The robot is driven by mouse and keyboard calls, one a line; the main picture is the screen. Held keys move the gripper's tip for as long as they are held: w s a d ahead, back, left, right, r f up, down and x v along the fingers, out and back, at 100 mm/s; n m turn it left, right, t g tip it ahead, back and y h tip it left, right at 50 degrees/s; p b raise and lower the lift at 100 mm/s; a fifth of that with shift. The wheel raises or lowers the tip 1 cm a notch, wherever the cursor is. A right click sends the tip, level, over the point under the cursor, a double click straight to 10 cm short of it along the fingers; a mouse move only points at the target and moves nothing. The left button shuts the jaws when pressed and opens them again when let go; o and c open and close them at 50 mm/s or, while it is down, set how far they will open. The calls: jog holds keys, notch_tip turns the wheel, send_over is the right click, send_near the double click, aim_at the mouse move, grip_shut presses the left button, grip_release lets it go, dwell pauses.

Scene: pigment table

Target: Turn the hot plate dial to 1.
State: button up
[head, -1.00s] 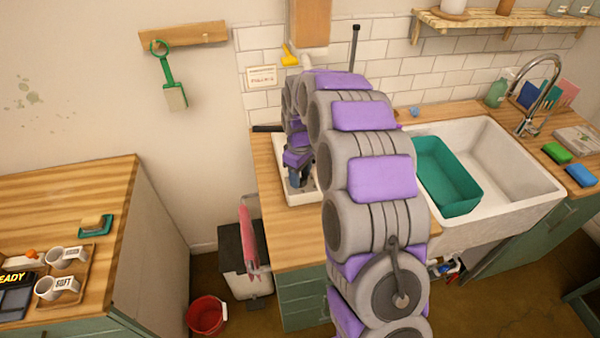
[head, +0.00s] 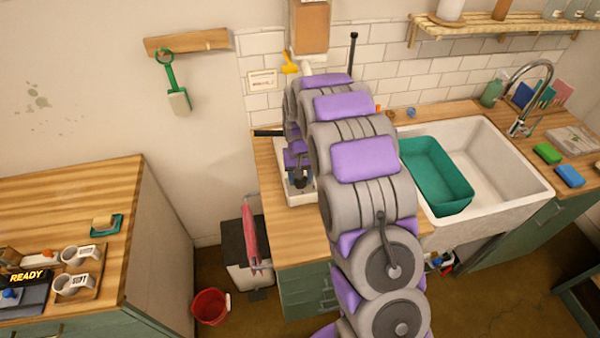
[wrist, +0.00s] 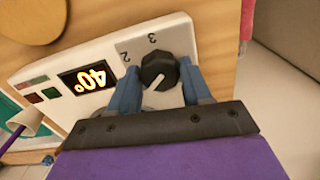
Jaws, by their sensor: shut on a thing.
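The hot plate dial (wrist: 159,72) is a black round knob with a white pointer line, in the wrist view. The pointer points down and to the left in that picture. Printed "3" and "2" show beside the knob; no "1" is visible. My gripper (wrist: 160,78) has its two blue fingers on either side of the dial, shut on it. The white hot plate (wrist: 100,50) has a lit display (wrist: 88,79) reading 40°. In the head view the hot plate (head: 303,198) is on the wooden counter, partly hidden by my gripper (head: 300,182) and arm.
A white sink with a teal tub (head: 437,175) is right of my arm. A black-handled bar (head: 268,132) juts left at the hot plate. A pink cloth (head: 251,235) hangs at the counter's left end, and a red bucket (head: 210,306) is on the floor.

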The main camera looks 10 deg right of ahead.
jog(key=shift+m+p, duration=0.35)
jog(key=shift+m, duration=0.45)
jog(key=o, duration=1)
jog(key=shift+o, duration=0.2)
notch_tip(320, 180, up, 17)
jog(key=p, duration=0.1)
jog(key=shift+r+p, duration=0.15)
jog(key=shift+p, duration=0.25)
